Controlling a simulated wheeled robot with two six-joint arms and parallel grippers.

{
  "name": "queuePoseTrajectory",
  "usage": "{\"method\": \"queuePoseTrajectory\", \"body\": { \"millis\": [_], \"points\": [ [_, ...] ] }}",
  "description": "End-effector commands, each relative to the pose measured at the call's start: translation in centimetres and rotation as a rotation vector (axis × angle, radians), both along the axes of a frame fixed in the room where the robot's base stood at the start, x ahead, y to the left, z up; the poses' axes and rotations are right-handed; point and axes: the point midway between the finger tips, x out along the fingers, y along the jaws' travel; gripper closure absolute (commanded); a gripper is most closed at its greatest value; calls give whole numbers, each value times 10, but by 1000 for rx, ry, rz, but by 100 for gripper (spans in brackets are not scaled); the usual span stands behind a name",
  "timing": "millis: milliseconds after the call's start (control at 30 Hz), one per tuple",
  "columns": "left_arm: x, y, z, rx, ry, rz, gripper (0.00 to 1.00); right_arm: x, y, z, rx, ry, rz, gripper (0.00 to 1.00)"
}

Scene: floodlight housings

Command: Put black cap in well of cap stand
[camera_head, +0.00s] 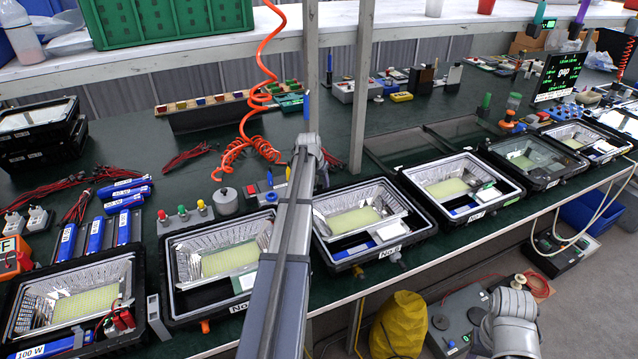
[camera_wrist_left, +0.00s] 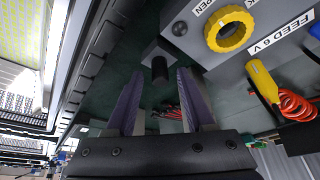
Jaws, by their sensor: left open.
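In the left wrist view, a short black cylinder (camera_wrist_left: 160,69), which looks like the black cap, shows between the fingertips of my left gripper (camera_wrist_left: 160,76). It is against a small grey square block (camera_wrist_left: 158,48); I cannot tell whether that block is the cap stand. The gripper's two fingers are apart, one on each side of the cylinder, with no clear contact. In the head view my left gripper (camera_head: 323,176) is largely behind its own arm, over the green bench. The cap and a well cannot be made out there. My right gripper does not show.
A grey box (camera_wrist_left: 255,75) with a yellow ring and a "FEED 6 V" label is close on the right in the wrist view. Floodlight housings (camera_head: 372,221) line the bench's front edge. An orange coiled hose (camera_head: 262,85) hangs left of my arm, and a post (camera_head: 361,90) stands behind.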

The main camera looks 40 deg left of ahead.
Motion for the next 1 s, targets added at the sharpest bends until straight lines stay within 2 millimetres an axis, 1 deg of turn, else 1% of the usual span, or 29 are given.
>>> {"method": "queuePoseTrajectory", "body": {
  "millis": [167,367,567,900,1000],
  "points": [
    [0,0,4,0,0,0,46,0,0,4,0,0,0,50],
    [-5,-2,19,0,0,0,46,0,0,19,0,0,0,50],
    [-15,-5,45,0,0,0,46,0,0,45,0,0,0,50],
    [-35,-11,96,0,0,0,46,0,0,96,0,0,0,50],
    [-40,-13,107,0,0,0,46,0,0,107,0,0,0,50]
  ]
}}
